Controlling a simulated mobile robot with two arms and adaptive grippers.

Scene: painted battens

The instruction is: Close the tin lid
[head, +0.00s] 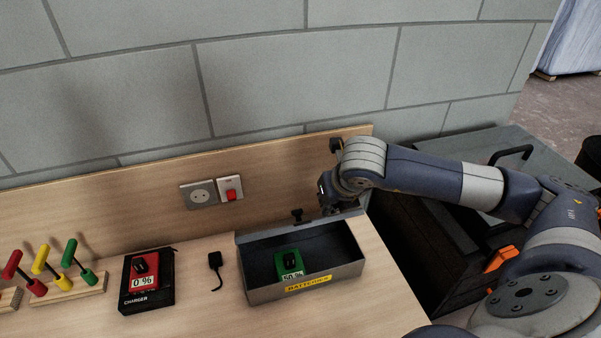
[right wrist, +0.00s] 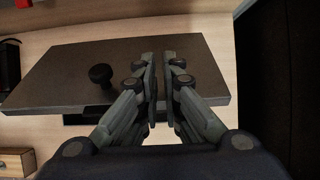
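The open grey tin (head: 305,290) with a yellow label stands near the bench's front right. Its lid (head: 345,213) is raised at the back edge, with a black knob (head: 297,213) showing above it. My right gripper (head: 326,190) is at the lid's upper right, partly hidden by my wrist. In the right wrist view the lid (right wrist: 60,75) is a flat dark panel with its knob (right wrist: 101,73) left of my fingers. The fingers (right wrist: 160,65) are nearly together over the panel with nothing seen between them; contact cannot be told. My left gripper is out of view.
A green battery (head: 290,263) lies inside the tin. Left of the tin are a black plug (head: 215,262), a charger (head: 160,297) with a red battery (head: 143,268), and a rack of coloured handles (head: 70,288). A socket (head: 199,194) and red switch (head: 231,194) are on the backboard.

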